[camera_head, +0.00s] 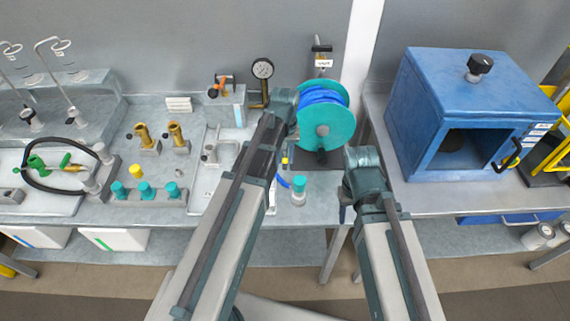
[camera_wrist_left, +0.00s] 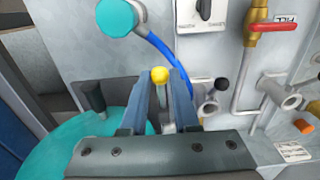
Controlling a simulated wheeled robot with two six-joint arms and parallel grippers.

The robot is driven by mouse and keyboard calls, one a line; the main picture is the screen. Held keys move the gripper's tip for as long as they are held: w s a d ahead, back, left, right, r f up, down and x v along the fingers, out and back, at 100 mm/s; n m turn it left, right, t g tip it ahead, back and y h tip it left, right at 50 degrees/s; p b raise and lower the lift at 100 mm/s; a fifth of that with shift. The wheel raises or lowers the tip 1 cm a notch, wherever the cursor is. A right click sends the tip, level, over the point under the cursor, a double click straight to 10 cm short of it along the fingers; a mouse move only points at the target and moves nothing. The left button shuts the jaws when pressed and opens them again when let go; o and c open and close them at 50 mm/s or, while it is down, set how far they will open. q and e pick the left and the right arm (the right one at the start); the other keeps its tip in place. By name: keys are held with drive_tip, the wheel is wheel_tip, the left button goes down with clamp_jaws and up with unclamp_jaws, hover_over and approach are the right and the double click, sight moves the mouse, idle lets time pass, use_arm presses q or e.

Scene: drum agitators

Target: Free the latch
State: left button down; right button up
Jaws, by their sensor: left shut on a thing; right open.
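A small yellow knob (camera_wrist_left: 160,74) sits between the fingertips of my left gripper (camera_wrist_left: 161,88) in the left wrist view. In the head view the yellow knob (camera_head: 285,161) shows just below my left wrist, beside the teal reel (camera_head: 327,116) wound with blue hose. The reel also fills the lower left of the left wrist view (camera_wrist_left: 85,145). My right gripper (camera_head: 346,203) is open at the bench front, right of the reel and apart from it; its fingers are mostly hidden.
A teal-capped bottle (camera_head: 299,184) with a blue hose stands close in front of the knob. A valve with a red lever (camera_wrist_left: 272,27) and a black ball knob (camera_wrist_left: 221,85) are nearby. A blue cabinet (camera_head: 450,120) stands on the right bench. Brass fittings (camera_head: 176,134) stand left.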

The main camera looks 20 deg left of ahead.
use_arm(q)
drive_tip(key=shift+r, duration=0.1)
drive_tip(key=shift+w+a+r+p, duration=0.1)
drive_tip(key=shift+w+r+p, duration=0.25)
drive_tip(key=shift+r+p, duration=0.25)
drive_tip(key=shift+w+a+r+p, duration=0.1)
drive_tip(key=shift+w+r+p, duration=0.2)
drive_tip(key=shift+r+p, duration=0.25)
drive_tip(key=shift+f, duration=0.1)
drive_tip(key=c, duration=0.6)
unclamp_jaws()
drive_tip(key=shift+c, duration=0.2)
drive_tip(key=shift+s, duration=0.1)
wheel_tip(320, 180, up, 9)
drive_tip(key=p, duration=0.9)
